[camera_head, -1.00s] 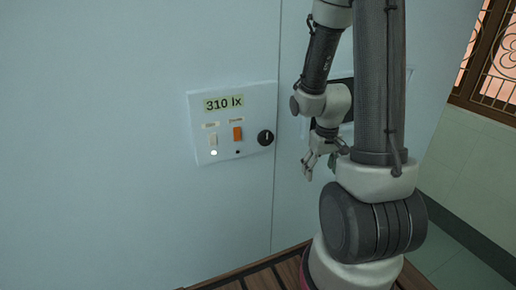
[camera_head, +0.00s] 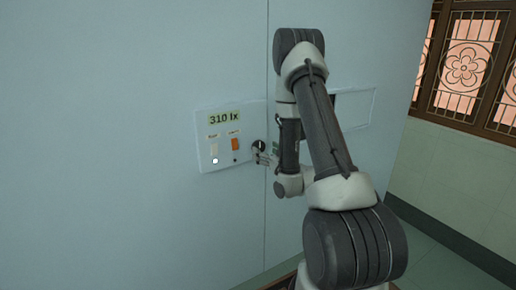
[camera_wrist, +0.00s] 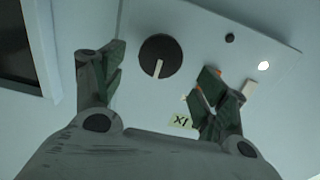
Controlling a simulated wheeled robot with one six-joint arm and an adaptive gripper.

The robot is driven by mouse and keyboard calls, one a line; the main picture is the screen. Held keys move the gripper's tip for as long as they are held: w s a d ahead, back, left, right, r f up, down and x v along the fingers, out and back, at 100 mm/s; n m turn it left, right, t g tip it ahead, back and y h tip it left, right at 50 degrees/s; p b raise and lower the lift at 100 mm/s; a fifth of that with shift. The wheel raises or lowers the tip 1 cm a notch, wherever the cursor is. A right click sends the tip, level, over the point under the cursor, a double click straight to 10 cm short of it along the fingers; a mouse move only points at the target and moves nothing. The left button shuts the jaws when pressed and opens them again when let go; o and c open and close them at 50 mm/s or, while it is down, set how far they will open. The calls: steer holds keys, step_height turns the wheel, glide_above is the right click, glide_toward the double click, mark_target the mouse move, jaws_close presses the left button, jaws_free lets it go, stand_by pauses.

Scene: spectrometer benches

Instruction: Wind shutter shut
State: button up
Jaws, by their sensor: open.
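A round black knob (camera_head: 258,146) with a pale pointer line sits at the right end of a white control panel (camera_head: 208,155). In the wrist view the knob (camera_wrist: 160,52) lies between my two spread fingers, its pointer line toward the palm side. My gripper (camera_head: 266,159) is open and empty, close in front of the knob; it also fills the wrist view (camera_wrist: 157,88). I cannot tell whether a finger touches the knob. A dark shutter opening (camera_head: 343,107) in a pale frame shows partly behind my arm, and also at the wrist view's left edge (camera_wrist: 17,45).
The panel has a display (camera_head: 224,118) reading 310 lx, a pale switch (camera_head: 214,149) with a lit white lamp below, and an orange switch (camera_head: 235,144) with a dark lamp. One finger overlaps the switch area in the wrist view. Lattice windows (camera_head: 468,68) are at the right.

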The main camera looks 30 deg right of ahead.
mark_target(260, 147)
steer(key=w, duration=0.6)
steer(key=shift+w, duration=0.1)
steer(key=c, duration=1)
